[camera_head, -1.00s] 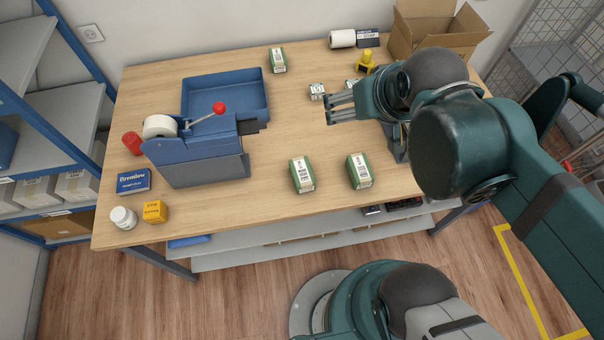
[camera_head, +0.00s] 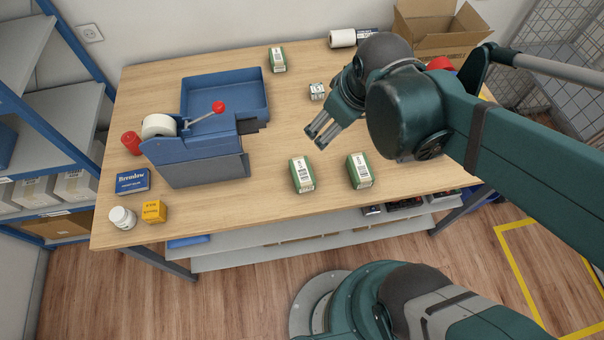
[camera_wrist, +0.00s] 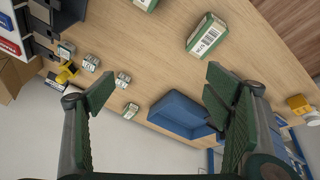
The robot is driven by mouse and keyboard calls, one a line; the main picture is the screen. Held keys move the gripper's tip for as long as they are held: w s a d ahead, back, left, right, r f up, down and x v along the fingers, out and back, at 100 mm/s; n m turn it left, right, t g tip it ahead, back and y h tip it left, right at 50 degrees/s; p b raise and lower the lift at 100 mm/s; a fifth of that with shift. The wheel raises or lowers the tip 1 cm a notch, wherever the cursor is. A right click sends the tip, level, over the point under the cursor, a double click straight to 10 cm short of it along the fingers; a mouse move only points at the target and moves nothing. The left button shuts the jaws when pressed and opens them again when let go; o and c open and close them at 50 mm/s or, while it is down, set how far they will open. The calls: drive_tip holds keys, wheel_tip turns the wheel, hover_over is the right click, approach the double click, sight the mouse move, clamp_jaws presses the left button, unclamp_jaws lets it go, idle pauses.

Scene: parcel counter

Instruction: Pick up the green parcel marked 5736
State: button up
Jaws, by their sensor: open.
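Three green parcels with white labels lie on the table; I cannot read their numbers. In the head view one (camera_head: 302,174) is at the front middle, one (camera_head: 360,170) to its right, and one (camera_head: 278,60) at the back by the blue tray. The wrist view shows a green parcel (camera_wrist: 207,36) at upper right, part of another (camera_wrist: 145,4) at the top edge, and a third (camera_wrist: 130,111) beside the tray. My gripper (camera_head: 319,135) is open and empty, above the table behind the two front parcels. The wrist view shows its spread fingers (camera_wrist: 160,95).
A blue tray (camera_head: 186,101) and a blue tape dispenser (camera_head: 200,155) with a red-knobbed lever stand at left. A small labelled block (camera_head: 317,91) is behind my gripper. An open carton (camera_head: 435,30) is at the back right.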

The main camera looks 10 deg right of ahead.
sight(302, 171)
drive_tip(key=a+f+n+g, duration=0.1)
drive_tip(key=a+f+n, duration=0.1)
drive_tip(key=f+n, duration=0.1)
drive_tip(key=a+f+n+g, duration=0.1)
drive_tip(key=a+f+n, duration=0.2)
drive_tip(key=f+n, duration=0.1)
drive_tip(key=a+f+n+g+b, duration=0.1)
drive_tip(key=a+f+n+g, duration=0.1)
drive_tip(key=f+n, duration=0.2)
drive_tip(key=shift+s+a+f, duration=0.1)
drive_tip(key=shift+s+f, duration=0.05)
drive_tip(key=shift+f, duration=0.3)
drive_tip(key=shift+s+a+f, duration=0.1)
drive_tip(key=shift+f, duration=0.3)
drive_tip(key=shift+s+a+f+n+g, duration=0.15)
drive_tip(key=shift+a+f+n, duration=0.05)
drive_tip(key=shift+f+n, duration=0.2)
drive_tip(key=shift+s+a+f+n+g, duration=0.1)
drive_tip(key=shift+a+f+n+g, duration=0.05)
drive_tip(key=shift+f+n, duration=0.25)
drive_tip(key=shift+f, duration=0.1)
drive_tip(key=shift+f, duration=1.2)
drive_tip(key=shift+f, duration=0.15)
drive_tip(key=shift+w+a+f+b, duration=0.1)
drive_tip(key=shift+a+f+b, duration=0.15)
drive_tip(key=shift+f, duration=0.5)
drive_tip(key=shift+a+f+b, duration=0.1)
drive_tip(key=shift+f+b, duration=0.25)
drive_tip(key=shift+f, duration=1.35)
